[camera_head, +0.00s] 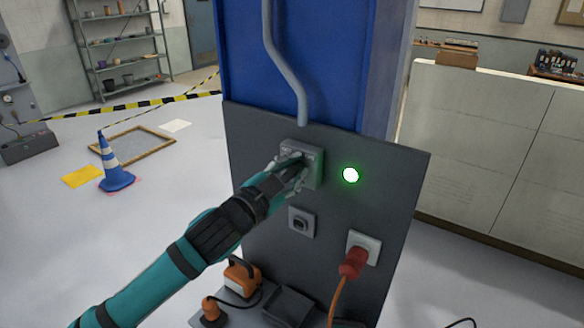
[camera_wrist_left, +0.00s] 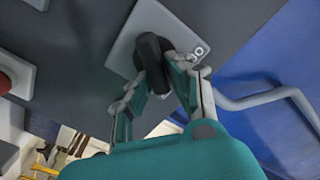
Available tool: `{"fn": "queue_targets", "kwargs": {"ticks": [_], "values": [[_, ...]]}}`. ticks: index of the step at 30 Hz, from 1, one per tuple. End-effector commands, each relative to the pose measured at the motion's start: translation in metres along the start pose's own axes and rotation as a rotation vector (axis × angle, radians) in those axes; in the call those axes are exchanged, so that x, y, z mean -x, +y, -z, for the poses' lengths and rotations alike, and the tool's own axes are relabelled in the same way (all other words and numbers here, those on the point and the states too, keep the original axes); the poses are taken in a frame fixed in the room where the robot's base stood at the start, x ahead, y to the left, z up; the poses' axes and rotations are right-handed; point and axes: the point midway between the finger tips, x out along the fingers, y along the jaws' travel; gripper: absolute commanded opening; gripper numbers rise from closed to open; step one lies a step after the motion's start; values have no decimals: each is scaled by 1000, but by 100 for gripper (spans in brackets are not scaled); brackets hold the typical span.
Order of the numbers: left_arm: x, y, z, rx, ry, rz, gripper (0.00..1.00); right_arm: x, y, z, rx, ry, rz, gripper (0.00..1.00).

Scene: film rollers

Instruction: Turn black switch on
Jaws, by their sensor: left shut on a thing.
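The black switch is a knob on a grey square plate (camera_head: 313,150) high on the dark panel. In the left wrist view the black knob (camera_wrist_left: 152,62) stands out from its grey plate (camera_wrist_left: 150,18), with white marks beside it. My left gripper (camera_head: 299,168) reaches up to the plate from the lower left. In the left wrist view its fingers (camera_wrist_left: 158,82) are on either side of the knob and shut on it. In the head view the fingers hide most of the knob. A round green light (camera_head: 350,175) glows right of the plate. My right gripper is not in view.
Below the switch are a small socket (camera_head: 301,221) and a white socket plate (camera_head: 373,246) with a red plug (camera_head: 353,262). A grey pipe (camera_head: 285,70) runs down to the switch. An orange device (camera_head: 242,276) stands at the panel's foot. A cone (camera_head: 115,172) stands left on open floor.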

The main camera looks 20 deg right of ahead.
Motion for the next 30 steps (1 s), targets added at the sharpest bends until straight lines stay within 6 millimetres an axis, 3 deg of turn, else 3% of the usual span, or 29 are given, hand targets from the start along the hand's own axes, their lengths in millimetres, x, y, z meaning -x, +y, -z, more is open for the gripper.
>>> {"fn": "queue_targets", "kwargs": {"ticks": [9, 26, 27, 30], "values": [[0, 2, 0, -129, 0, 0, 0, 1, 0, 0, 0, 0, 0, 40], [0, 3, 0, -160, 0, 0, 0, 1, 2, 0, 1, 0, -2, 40], [0, 3, 0, -160, 0, 0, 21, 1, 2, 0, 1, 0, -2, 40], [0, 3, 0, -159, 0, 0, 34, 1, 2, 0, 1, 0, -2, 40]]}}
